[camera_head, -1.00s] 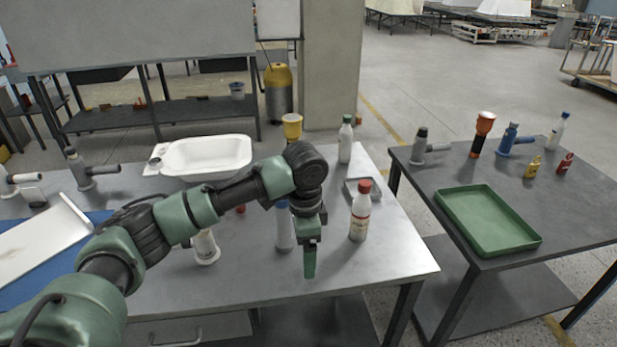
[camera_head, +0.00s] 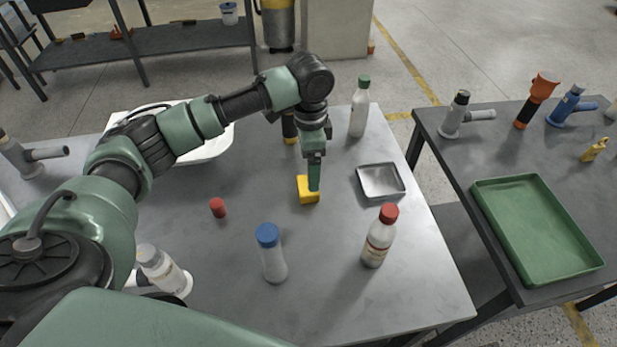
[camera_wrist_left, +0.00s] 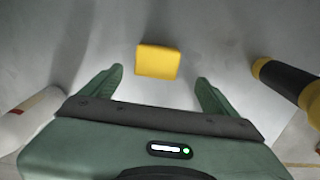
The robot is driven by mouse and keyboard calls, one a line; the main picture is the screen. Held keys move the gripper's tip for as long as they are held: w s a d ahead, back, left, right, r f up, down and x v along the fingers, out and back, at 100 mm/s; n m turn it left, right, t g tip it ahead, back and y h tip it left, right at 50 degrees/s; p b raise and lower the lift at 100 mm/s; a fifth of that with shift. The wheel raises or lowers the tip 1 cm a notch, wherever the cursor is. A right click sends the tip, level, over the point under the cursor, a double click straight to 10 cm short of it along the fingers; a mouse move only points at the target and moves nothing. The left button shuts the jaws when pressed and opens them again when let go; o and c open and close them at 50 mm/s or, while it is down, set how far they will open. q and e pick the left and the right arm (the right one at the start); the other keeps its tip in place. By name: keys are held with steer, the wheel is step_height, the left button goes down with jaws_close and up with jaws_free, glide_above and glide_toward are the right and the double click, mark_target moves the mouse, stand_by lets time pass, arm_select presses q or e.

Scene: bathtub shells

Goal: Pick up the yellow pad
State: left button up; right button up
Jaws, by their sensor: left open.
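The yellow pad (camera_head: 306,196) is a small yellow block on the grey metal table, near the middle. In the head view my left gripper (camera_head: 314,186) points down in front of it and hides part of it. In the left wrist view the pad (camera_wrist_left: 158,61) lies between and just beyond the two green fingertips of my left gripper (camera_wrist_left: 158,78). The fingers are spread wide, with a gap on each side of the pad and nothing held. My right gripper is not in view.
Near the pad stand a red-capped bottle (camera_head: 379,236), a blue-capped bottle (camera_head: 270,254), a small red piece (camera_head: 218,208), a metal tray (camera_head: 398,182), a green-capped bottle (camera_head: 359,108) and a black-and-yellow item (camera_head: 290,128). A green tray (camera_head: 588,266) lies on the right table.

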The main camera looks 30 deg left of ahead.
arm_select(q)
steer(key=shift+s+d+f, duration=0.1)
steer(key=shift+s+f, duration=0.2)
steer(key=shift+f, duration=0.6)
step_height(320, 180, down, 5)
steer(key=shift+s+f+p, duration=0.1)
steer(key=shift+p, duration=0.3)
steer(key=c, duration=1.4)
steer(key=shift+c, duration=0.2)
steer(key=shift+r, duration=0.2)
step_height(320, 180, up, 20)
steer(key=shift+b, duration=0.3)
steer(key=shift+f, duration=0.1)
